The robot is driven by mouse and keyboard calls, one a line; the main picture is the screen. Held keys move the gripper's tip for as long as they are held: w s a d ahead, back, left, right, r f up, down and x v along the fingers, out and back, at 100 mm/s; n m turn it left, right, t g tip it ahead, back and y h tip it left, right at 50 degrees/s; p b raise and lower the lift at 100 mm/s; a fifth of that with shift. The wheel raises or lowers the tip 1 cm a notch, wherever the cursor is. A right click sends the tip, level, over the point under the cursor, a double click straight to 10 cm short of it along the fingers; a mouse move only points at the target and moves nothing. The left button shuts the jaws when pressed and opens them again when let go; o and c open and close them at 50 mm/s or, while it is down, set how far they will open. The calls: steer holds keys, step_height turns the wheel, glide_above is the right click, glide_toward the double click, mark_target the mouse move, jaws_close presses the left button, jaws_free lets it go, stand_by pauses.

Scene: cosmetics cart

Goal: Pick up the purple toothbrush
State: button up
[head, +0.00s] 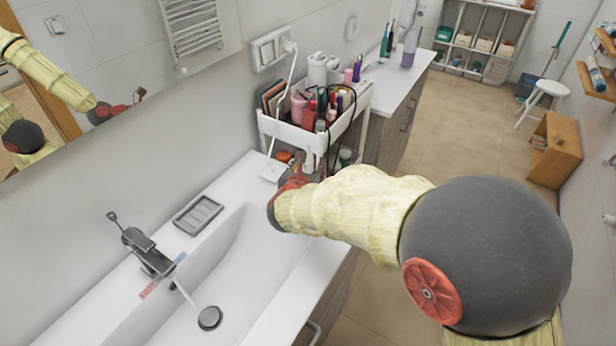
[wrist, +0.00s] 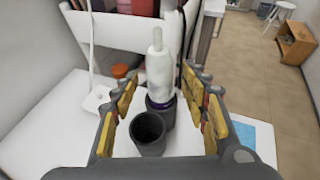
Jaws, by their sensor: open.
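In the wrist view, a white upright object with a narrow tip (wrist: 158,75) stands on a dark base with a purple band (wrist: 160,105). It looks like an electric toothbrush, but I cannot tell for sure that it is the purple toothbrush. A dark, hollow cup (wrist: 148,132) stands nearer, in front of the base. My gripper (wrist: 162,88) is open, with one finger on each side of these things and nothing clamped. In the head view my gripper (head: 292,186) is over the counter beside the sink, and the arm partly hides that area.
A white cart (head: 310,135) full of cosmetics stands just beyond my gripper. An orange-capped item (wrist: 120,71) and a white cable are near the left finger. The sink (head: 235,270) with its tap (head: 148,252) lies left. Open floor (head: 460,125) lies to the right.

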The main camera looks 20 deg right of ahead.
steer(key=shift+w+d+f, duration=0.2)
steer(key=shift+w, duration=0.2)
steer(key=shift+r, duration=0.1)
steer(key=shift+c, duration=0.9)
jaws_close()
